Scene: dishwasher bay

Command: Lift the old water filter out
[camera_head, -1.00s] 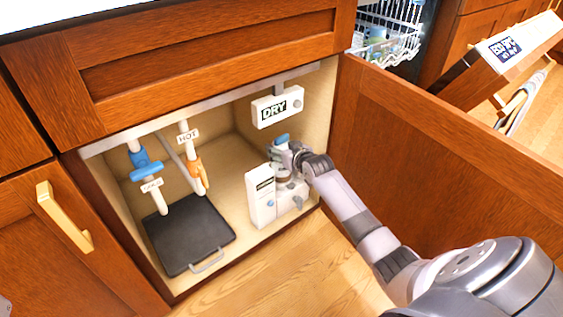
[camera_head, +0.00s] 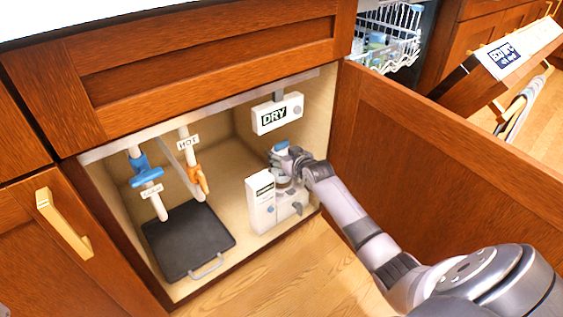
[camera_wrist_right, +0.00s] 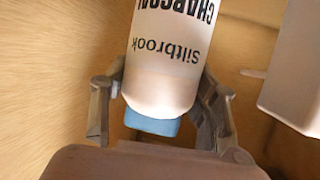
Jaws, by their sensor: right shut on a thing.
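The water filter is a white cylinder (camera_wrist_right: 165,60) with "Siltbrook" and "CHARCOAL" printed on it and a blue end (camera_wrist_right: 152,123). My right gripper (camera_wrist_right: 160,108) is shut on it near the blue end, one finger on each side. In the head view my right gripper (camera_head: 291,163) is inside the cabinet at the right, above the grey-white filter housing (camera_head: 289,196). A little blue shows at its fingers there. The gripper hides most of the filter in that view, so I cannot tell how far it sits in the housing. My left gripper is out of view.
A white labelled box (camera_head: 261,203) stands just left of the housing. A "DRY" sensor box (camera_head: 277,113) hangs above. Pipes with a blue valve (camera_head: 146,172) and an orange valve (camera_head: 199,179) are left, over a black tray (camera_head: 187,241). The open door (camera_head: 430,170) stands right.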

